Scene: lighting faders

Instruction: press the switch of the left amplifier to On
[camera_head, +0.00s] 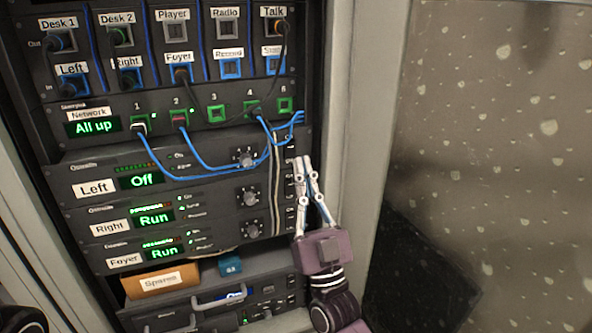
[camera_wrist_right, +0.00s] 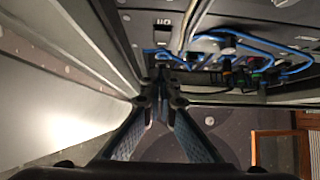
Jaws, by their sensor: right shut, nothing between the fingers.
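The left amplifier (camera_head: 75,172) is the upper of three dark stacked units, labelled Left. Its green display (camera_head: 141,180) reads Off. Small dark switches with white marks run down the rack's right edge; one (camera_head: 290,165) is level with the left amplifier, just left of my right fingertips. My right gripper (camera_head: 303,162) points up along that edge with its fingers together and nothing between them. In the right wrist view, the fingertips (camera_wrist_right: 161,80) are below a dark panel. I cannot tell whether they touch it. My left gripper is not seen.
Blue cables (camera_head: 215,176) loop across the left amplifier's front, and pale cables (camera_head: 277,185) hang near the switches. The Right (camera_head: 105,229) and Foyer (camera_head: 123,261) amplifiers below show Run. The rack's side frame (camera_head: 352,130) stands close to the right of my gripper.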

